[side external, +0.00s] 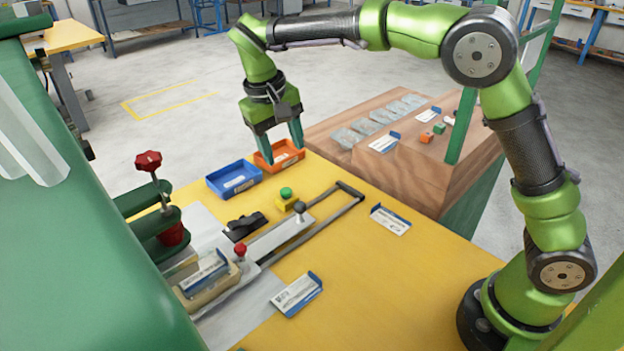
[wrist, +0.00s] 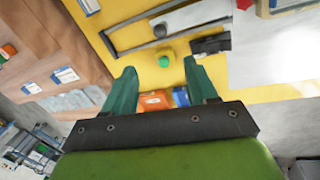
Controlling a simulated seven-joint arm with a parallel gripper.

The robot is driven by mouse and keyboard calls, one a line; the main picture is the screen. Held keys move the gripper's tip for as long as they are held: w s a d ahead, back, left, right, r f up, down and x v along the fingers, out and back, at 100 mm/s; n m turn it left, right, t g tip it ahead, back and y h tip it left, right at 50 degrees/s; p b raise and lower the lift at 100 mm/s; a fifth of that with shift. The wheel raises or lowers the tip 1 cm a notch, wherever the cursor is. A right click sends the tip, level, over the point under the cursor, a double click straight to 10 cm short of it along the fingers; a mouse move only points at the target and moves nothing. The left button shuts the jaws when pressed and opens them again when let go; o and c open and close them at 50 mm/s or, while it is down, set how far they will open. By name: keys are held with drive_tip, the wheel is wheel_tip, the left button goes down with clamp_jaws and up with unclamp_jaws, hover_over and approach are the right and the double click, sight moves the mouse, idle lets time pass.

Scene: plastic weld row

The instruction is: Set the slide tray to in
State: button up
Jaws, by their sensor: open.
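The slide tray (side external: 280,238) is a flat grey plate between two dark rails (side external: 322,212) on the yellow table. It has a dark round knob (side external: 300,208) near its right end. In the wrist view the tray (wrist: 198,14) and its knob (wrist: 160,30) show at the top. The rails run from the green press at left to a crossbar at right. My gripper (side external: 284,154) is open and empty, above the orange bin and behind the tray, apart from it. In the wrist view my gripper's fingertips (wrist: 160,66) frame the yellow button box.
A yellow box with a green button (side external: 287,196) stands behind the tray. A blue bin (side external: 234,179) and an orange bin (side external: 279,155) sit at the table's back edge. A black clamp-like part (side external: 245,226) and red-knobbed press parts (side external: 149,160) are at left. The right table area is mostly clear.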

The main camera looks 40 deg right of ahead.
sight(298, 203)
drive_tip(key=d+f, duration=0.1)
drive_tip(key=f, duration=0.4)
drive_tip(key=d+f, duration=0.1)
drive_tip(key=f, duration=0.4)
drive_tip(key=d+f, duration=0.1)
drive_tip(key=f, duration=0.5)
drive_tip(key=shift+s, duration=0.3)
clamp_jaws()
